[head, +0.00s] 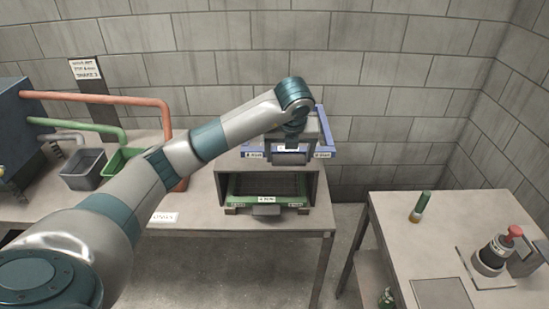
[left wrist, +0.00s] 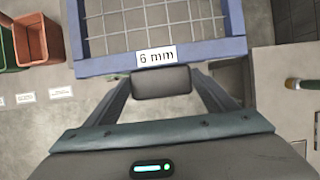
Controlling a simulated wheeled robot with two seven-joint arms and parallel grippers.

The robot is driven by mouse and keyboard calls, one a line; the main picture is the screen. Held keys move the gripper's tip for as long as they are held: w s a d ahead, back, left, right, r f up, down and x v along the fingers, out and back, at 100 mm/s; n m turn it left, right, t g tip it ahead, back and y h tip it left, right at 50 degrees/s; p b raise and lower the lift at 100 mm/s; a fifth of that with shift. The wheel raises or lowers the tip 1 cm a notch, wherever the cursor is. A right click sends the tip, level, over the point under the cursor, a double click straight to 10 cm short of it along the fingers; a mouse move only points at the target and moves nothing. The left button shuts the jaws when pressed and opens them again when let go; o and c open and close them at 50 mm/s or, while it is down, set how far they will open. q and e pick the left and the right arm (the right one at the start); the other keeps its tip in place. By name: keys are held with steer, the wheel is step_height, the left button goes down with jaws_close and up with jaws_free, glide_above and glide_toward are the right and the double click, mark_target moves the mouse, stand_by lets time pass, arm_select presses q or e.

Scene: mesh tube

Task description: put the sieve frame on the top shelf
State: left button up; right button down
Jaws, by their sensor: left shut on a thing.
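The blue sieve frame (left wrist: 90,66) has a wire mesh and a "6 mm" label in the left wrist view. Its dark front tab (left wrist: 162,83) sits between the fingers of my left gripper (left wrist: 165,95), which is shut on it. In the head view the blue frame (head: 328,132) shows at the top of the grey shelf rack (head: 221,186), partly behind my left gripper (head: 290,143). I cannot tell whether it rests on the rack or is held just above it. My right gripper is not in view.
A green frame (head: 238,207) with a dark front tab sits in the rack's lower opening. Grey and green bins (head: 84,165) stand left on the bench (head: 190,218). A right-hand table (head: 400,225) holds a green-topped vial (head: 421,206) and a red-knobbed device (head: 490,258).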

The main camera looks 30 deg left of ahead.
mark_target(276, 151)
arm_select(q)
steer(key=w+a+f+p, duration=0.1)
steer(key=a, duration=0.1)
steer(key=w+a+f, duration=0.1)
steer(key=a+f, duration=0.1)
steer(key=w+a+f+p, duration=0.1)
steer(key=w+a, duration=0.1)
steer(key=a, duration=0.1)
steer(key=shift+w+f+p, duration=0.1)
steer(key=shift+f+p, duration=0.2)
steer(key=shift+p, duration=0.05)
step_height(276, 151, down, 4)
steer(key=shift+d+r+p, duration=0.1)
steer(key=shift+p, duration=0.95)
steer(key=o, duration=1.5)
steer(key=shift+f, duration=0.2)
steer(key=shift+o, duration=0.2)
steer(key=shift+r, duration=0.2)
